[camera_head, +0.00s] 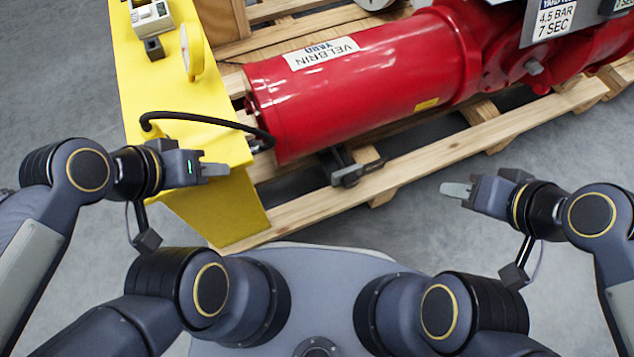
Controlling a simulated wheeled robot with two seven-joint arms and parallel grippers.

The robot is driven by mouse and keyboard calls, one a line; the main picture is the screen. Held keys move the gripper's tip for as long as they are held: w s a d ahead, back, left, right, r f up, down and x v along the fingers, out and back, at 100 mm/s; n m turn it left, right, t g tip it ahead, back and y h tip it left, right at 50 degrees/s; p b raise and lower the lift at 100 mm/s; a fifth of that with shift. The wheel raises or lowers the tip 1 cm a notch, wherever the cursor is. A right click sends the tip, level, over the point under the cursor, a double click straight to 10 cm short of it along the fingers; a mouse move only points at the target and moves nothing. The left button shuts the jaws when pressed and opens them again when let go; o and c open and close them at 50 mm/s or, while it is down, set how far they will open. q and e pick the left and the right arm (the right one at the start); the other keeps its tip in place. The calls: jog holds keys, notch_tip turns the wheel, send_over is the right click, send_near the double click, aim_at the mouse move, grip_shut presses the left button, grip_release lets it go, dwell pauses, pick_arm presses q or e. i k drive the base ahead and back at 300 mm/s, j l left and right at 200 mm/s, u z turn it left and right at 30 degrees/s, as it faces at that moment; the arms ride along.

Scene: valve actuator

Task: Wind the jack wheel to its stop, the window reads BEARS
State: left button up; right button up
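A dark jack-like support (347,168) stands under the red actuator cylinder (365,85), at the near edge of the pallet. I cannot make out a wheel on it or a window reading BEARS. My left gripper (215,170) is over the near end of the yellow stand, left of the support and apart from it. My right gripper (455,190) is over the grey floor, right of the support and in front of the pallet. Neither gripper visibly holds anything. The fingers overlap from this angle, so their opening is unclear.
The yellow stand (150,85) carries a round gauge (191,50) and a small white device (150,17). A black hose (200,118) arcs from the stand to the cylinder's end. The wooden pallet (430,155) lies under the cylinder. Grey floor (540,160) is clear at right.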

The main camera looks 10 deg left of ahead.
aim_at(350, 180)
jog(key=l+u, duration=0.1)
jog(key=u, duration=0.35)
jog(key=l+u, duration=0.15)
jog(key=u, duration=0.3)
jog(key=l+u, duration=0.15)
jog(key=u, duration=0.3)
jog(key=l+u, duration=0.15)
jog(key=u, duration=0.3)
jog(key=l+u, duration=0.1)
jog(key=u, duration=0.35)
jog(key=k+l+u, duration=0.1)
jog(key=u, duration=0.3)
jog(key=k+l+u, duration=0.2)
jog(key=u, duration=0.2)
jog(key=k+l+u, duration=0.2)
jog(key=u, duration=0.15)
jog(key=k+l+u, duration=0.1)
jog(key=k+u, duration=0.3)
jog(key=k, duration=0.95)
jog(key=l+u, duration=0.05)
jog(key=l, duration=0.05)
